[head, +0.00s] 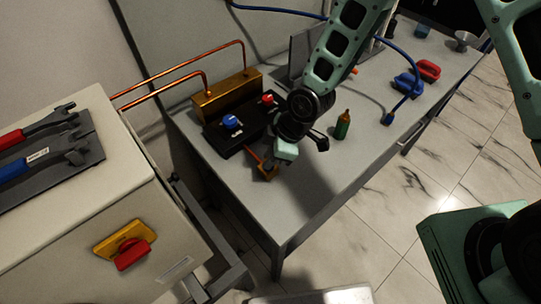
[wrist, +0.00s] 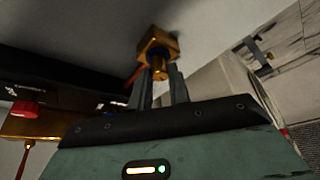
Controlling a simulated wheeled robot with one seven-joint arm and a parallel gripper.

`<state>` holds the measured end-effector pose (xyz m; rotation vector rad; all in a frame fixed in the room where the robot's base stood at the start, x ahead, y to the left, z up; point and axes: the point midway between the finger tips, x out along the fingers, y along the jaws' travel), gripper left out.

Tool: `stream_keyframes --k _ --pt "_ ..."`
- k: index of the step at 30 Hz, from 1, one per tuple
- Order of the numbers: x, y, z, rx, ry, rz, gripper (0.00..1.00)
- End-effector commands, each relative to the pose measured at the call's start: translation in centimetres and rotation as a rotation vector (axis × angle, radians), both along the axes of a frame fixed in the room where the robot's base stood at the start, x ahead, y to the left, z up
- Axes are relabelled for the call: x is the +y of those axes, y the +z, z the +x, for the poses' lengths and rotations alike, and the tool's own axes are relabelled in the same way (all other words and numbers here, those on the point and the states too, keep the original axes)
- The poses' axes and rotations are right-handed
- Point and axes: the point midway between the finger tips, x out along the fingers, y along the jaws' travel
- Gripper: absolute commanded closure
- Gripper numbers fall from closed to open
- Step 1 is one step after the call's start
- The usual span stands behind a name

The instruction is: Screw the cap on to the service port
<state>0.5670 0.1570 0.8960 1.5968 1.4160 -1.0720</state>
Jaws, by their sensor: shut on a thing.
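My gripper (wrist: 159,86) is shut on a small brass cylindrical piece (wrist: 159,71), which looks like the cap. In the wrist view it lies in line with a brass block (wrist: 157,42), apparently the service port's body. I cannot tell whether the cap is seated on it or just against it. In the head view the brass block (head: 264,172) sits near the bench's front left, with a copper-coloured pipe beside it. There my gripper (head: 278,163) is close above it, and the cap is hidden.
A black gauge block with a blue knob (head: 231,122) and a red knob (head: 268,99) stands behind, before a brass manifold (head: 228,95) with copper pipes. A green bottle (head: 342,127) stands to the right. A blue clamp (head: 405,84) and red clamp (head: 428,70) lie farther right.

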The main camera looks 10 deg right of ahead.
Motion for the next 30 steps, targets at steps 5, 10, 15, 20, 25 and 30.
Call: stream_keyframes --k 5,10,15,20,25,30 --pt "0.10 -0.03 0.59 -0.014 -0.061 0.004 1.00" --pt "0.14 -0.04 0.64 -0.015 -0.173 0.006 1.00" --pt "0.11 -0.03 0.70 -0.016 -0.294 0.006 1.00" --pt "0.04 0.05 0.75 -0.016 -0.413 0.007 1.00" --pt "-0.08 0.20 0.86 -0.017 -0.466 0.008 1.00" --pt "-0.14 0.23 0.90 -0.016 -0.468 0.008 1.00"
